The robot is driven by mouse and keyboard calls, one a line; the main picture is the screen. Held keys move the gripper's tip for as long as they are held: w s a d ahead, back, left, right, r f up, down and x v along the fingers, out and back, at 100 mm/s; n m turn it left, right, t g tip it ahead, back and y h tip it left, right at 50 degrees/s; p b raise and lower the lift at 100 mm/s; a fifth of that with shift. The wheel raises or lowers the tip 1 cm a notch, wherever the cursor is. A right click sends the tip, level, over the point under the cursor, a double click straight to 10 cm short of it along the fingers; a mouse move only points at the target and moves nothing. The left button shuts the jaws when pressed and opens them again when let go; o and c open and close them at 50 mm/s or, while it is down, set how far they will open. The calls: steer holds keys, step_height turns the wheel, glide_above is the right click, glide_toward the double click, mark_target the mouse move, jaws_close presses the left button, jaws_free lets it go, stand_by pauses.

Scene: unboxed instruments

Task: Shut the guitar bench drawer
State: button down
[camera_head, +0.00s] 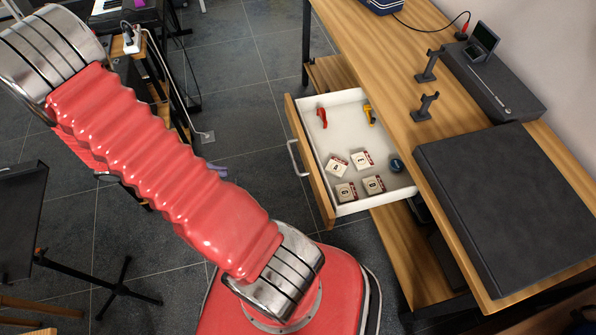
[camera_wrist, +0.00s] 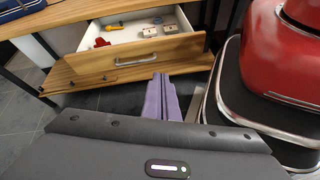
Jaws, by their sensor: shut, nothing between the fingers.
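The guitar bench drawer (camera_head: 337,202) is pulled well out from under the wooden bench top (camera_head: 388,62). It has a wooden front, a white inside and a metal bar handle (camera_head: 297,158). The drawer front and its handle (camera_wrist: 137,61) face me in the wrist view. Small labelled boxes, a red item, a yellow item and a round dark container lie in the drawer. My gripper (camera_wrist: 161,82), with purple fingers, is shut and empty. It appears in front of and below the drawer front, apart from the handle. In the head view my arm hides most of it.
A wooden lower shelf (camera_head: 410,255) runs under the bench. A dark flat case (camera_head: 505,200) and small black stands are on the bench top. A black music stand (camera_head: 22,205) is at the left. Tiled floor (camera_head: 245,95) is clear left of the drawer.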

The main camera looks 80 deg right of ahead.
mark_target(309, 169)
steer(key=s+d+f+n+g+h, duration=0.1)
steer(key=s+d+f+n+g, duration=0.1)
steer(key=f, duration=0.4)
steer(key=s+d+f+n+g+h, duration=0.1)
steer(key=s+d+f+g+h, duration=0.1)
steer(key=s+f, duration=0.3)
steer(key=shift+s+d+f+n, duration=0.4)
steer(key=shift+d+f, duration=0.25)
steer(key=shift+d, duration=0.25)
steer(key=x, duration=1.4)
steer(key=shift+r, duration=0.3)
